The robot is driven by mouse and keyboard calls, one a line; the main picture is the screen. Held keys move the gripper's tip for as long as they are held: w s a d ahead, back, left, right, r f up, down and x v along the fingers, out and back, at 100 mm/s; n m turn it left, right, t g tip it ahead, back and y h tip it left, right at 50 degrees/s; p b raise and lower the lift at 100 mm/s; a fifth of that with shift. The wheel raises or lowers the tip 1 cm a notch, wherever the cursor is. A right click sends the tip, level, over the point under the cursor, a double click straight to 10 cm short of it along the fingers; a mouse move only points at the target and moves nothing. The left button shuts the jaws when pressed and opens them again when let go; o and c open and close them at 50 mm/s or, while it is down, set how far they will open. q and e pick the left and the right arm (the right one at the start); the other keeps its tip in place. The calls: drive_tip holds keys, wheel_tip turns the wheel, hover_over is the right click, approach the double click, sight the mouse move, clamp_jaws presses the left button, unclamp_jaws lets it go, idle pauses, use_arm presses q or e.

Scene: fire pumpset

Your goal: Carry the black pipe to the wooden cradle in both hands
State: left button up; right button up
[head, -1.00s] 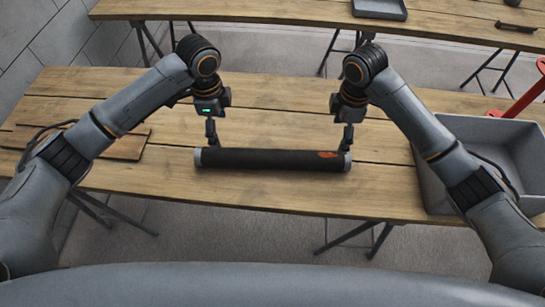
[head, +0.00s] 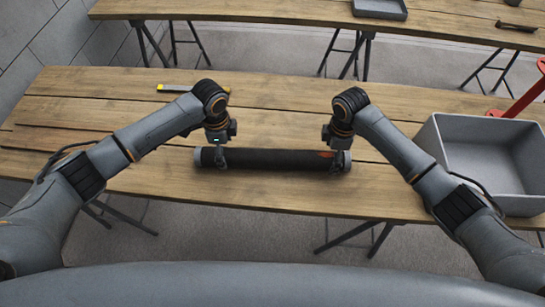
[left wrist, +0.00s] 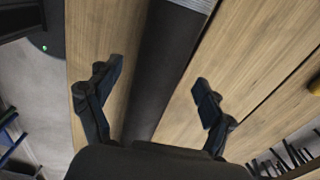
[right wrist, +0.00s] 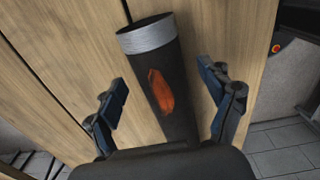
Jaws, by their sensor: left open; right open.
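The black pipe (head: 270,159) lies across the near wooden table, with grey end bands and an orange mark near its right end. My left gripper (head: 221,160) is at the pipe's left part. In the left wrist view its open fingers (left wrist: 158,90) stand on either side of the pipe (left wrist: 165,60). My right gripper (head: 336,161) is at the right end by the orange mark. In the right wrist view its open fingers (right wrist: 165,85) straddle the pipe (right wrist: 172,110). The wooden cradle cannot be clearly made out in any view.
A grey bin (head: 465,160) stands on the table's right end, with a red object (head: 520,100) behind it. A second table (head: 270,10) stands behind, with a grey tray (head: 380,8).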

use_arm(q)
drive_tip(key=shift+f, duration=1.3)
use_arm(e)
drive_tip(key=shift+f, duration=1.3)
use_arm(q)
drive_tip(key=shift+c, duration=0.2)
use_arm(e)
drive_tip(key=shift+c, duration=0.2)
use_arm(q)
clamp_jaws()
use_arm(e)
clamp_jaws()
use_arm(q)
drive_tip(key=shift+w+r, duration=0.2)
drive_tip(key=shift+r, duration=0.05)
use_arm(e)
drive_tip(key=shift+w+r, duration=0.15)
drive_tip(key=shift+r, duration=0.15)
